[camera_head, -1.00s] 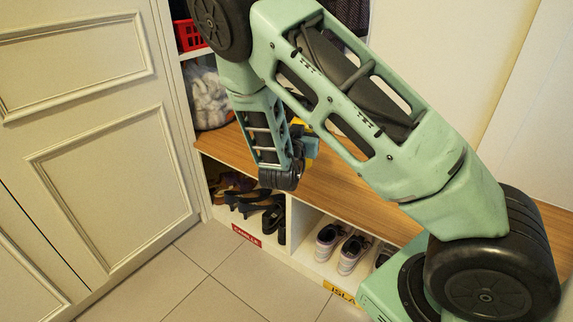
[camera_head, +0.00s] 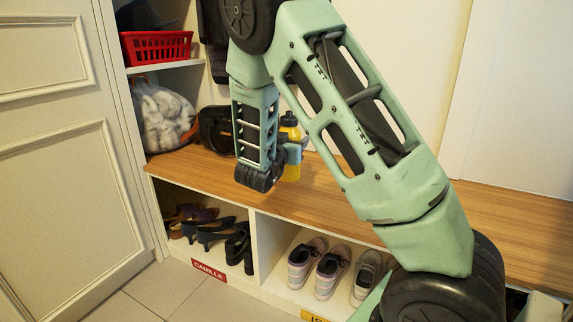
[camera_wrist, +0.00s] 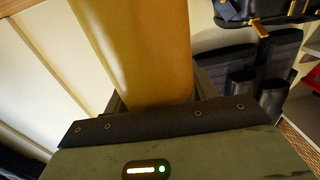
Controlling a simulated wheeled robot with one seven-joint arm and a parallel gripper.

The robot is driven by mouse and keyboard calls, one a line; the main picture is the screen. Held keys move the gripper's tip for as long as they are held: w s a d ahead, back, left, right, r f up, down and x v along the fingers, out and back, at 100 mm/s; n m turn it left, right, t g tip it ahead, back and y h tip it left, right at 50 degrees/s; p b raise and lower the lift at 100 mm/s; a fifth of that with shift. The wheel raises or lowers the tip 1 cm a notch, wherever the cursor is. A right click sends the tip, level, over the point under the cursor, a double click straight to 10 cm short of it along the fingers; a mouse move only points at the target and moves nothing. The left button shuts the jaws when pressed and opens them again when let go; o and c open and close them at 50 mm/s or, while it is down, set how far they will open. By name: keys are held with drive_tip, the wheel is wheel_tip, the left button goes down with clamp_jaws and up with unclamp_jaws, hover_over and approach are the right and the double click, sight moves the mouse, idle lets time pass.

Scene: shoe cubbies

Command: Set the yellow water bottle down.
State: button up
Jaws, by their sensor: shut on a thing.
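The yellow water bottle (camera_head: 292,168) has a dark cap and stands upright, partly hidden behind my gripper in the head view. My gripper (camera_head: 296,151) is shut on the bottle, over the wooden bench top (camera_head: 345,204). I cannot tell whether the bottle's base touches the wood. In the wrist view the bottle (camera_wrist: 140,50) fills the upper middle, its lower part hidden by the gripper body.
A red basket (camera_head: 156,47) sits on a shelf above. Shoes (camera_head: 333,266) fill cubbies below. The bench right of my arm looks clear.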

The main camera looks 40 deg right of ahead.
wheel_tip(320, 180, down, 4)
drive_tip(key=shift+f+b, duration=0.2)
drive_tip(key=shift+b, duration=0.95)
drive_tip(key=shift+r, duration=0.1)
drive_tip(key=o, duration=1.3)
drive_tip(key=p+v, duration=0.4)
drive_tip(key=v, duration=0.8)
drive_tip(key=shift+a+p, duration=0.1)
drive_tip(key=shift+p, duration=0.25)
